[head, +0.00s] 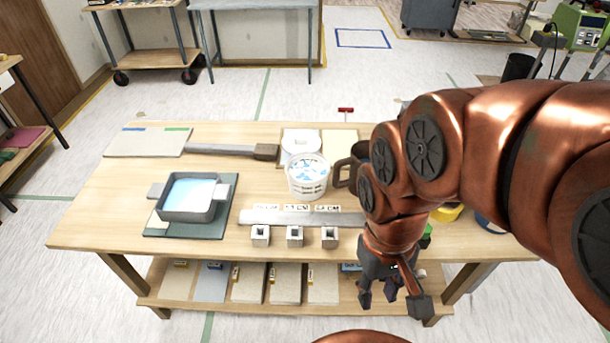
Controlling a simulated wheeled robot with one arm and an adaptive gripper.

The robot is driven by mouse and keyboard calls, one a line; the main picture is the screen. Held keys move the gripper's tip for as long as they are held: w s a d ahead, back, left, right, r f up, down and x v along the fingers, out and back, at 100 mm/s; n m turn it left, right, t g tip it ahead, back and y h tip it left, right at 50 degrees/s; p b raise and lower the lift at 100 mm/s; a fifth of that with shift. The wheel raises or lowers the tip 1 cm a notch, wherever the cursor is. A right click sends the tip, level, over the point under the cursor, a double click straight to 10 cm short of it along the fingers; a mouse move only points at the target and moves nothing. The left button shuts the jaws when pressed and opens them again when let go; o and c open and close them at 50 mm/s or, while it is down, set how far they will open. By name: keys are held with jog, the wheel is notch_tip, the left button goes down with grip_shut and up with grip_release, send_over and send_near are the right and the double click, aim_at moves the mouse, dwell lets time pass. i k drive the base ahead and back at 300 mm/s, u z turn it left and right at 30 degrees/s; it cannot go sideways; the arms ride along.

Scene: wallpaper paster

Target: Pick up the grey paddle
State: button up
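No thing is clearly marked as the grey paddle. A long flat grey strip (290,217) lies across the front middle of the table, behind three small blocks. A long grey tool (222,150) with a brown block at its right end lies at the back left of the table. I cannot tell for certain which is the paddle. My gripper (392,297) hangs fingers down at the table's front edge, to the right of and in front of the strip. Its fingers are spread apart and nothing shows between them. My arm hides part of the table's right side.
A grey tray (187,212) with pale liquid stands on a green mat (158,229) at left. A white basket (307,187) and a dark mug (345,176) stand behind the strip. Three small blocks (295,237) line the front. A lower shelf (182,283) holds several boards.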

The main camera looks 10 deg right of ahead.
aim_at(267, 151)
jog(key=u, duration=0.4)
jog(key=k, duration=0.45)
jog(key=u, duration=1.5)
jog(key=i, duration=0.8)
jog(key=z, duration=0.6)
jog(key=i, duration=0.65)
jog(key=z, duration=0.65)
jog(key=i, duration=0.5)
jog(key=u, duration=0.05)
